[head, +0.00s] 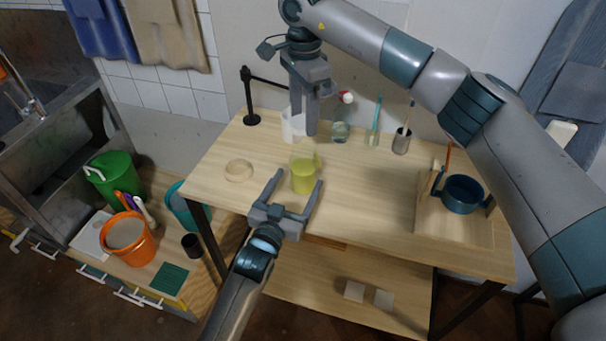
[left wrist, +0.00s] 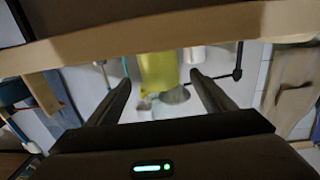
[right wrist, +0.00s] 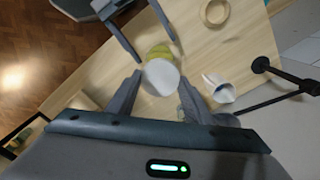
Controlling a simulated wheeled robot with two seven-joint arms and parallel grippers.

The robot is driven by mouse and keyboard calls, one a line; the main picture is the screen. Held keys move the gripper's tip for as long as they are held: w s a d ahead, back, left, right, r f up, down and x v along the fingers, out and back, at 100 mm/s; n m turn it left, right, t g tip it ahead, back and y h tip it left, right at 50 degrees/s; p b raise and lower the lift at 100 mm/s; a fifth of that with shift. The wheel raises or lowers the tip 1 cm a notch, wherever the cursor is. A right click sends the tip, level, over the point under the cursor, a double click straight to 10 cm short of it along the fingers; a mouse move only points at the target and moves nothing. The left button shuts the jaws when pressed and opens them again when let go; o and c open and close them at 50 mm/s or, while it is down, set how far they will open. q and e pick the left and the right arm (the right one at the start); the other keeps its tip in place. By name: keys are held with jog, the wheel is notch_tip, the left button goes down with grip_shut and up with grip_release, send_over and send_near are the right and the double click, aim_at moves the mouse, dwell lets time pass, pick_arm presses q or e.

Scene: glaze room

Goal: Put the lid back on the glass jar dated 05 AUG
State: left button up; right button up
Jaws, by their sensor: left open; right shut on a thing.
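A glass jar with yellow contents (head: 303,176) stands on the table; no date is readable on it. My left gripper (head: 297,187) is open at its near side, with a finger toward either side; the jar also shows ahead of the fingers in the left wrist view (left wrist: 158,70). My right gripper (head: 311,132) is above the back of the table, beyond the jar. In the right wrist view its fingers are shut on a pale round thing (right wrist: 161,78), which looks like a lid. In the head view the fingers hide most of it.
A pale wooden ring (head: 239,180) lies left of the jar. A white vessel (head: 291,128) and a black stand (head: 251,119) are behind. A clear glass (head: 340,133), a brush holder (head: 401,145) and a blue pot (head: 462,197) stand to the right. The table's centre right is clear.

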pick_arm(q)
jog(key=shift+x, duration=2.6)
jog(key=c, duration=1.6)
pick_arm(e)
jog(key=shift+f, duration=2.5)
jog(key=shift+f, duration=0.1)
jog(key=shift+f, duration=0.8)
jog(key=shift+f, duration=0.55)
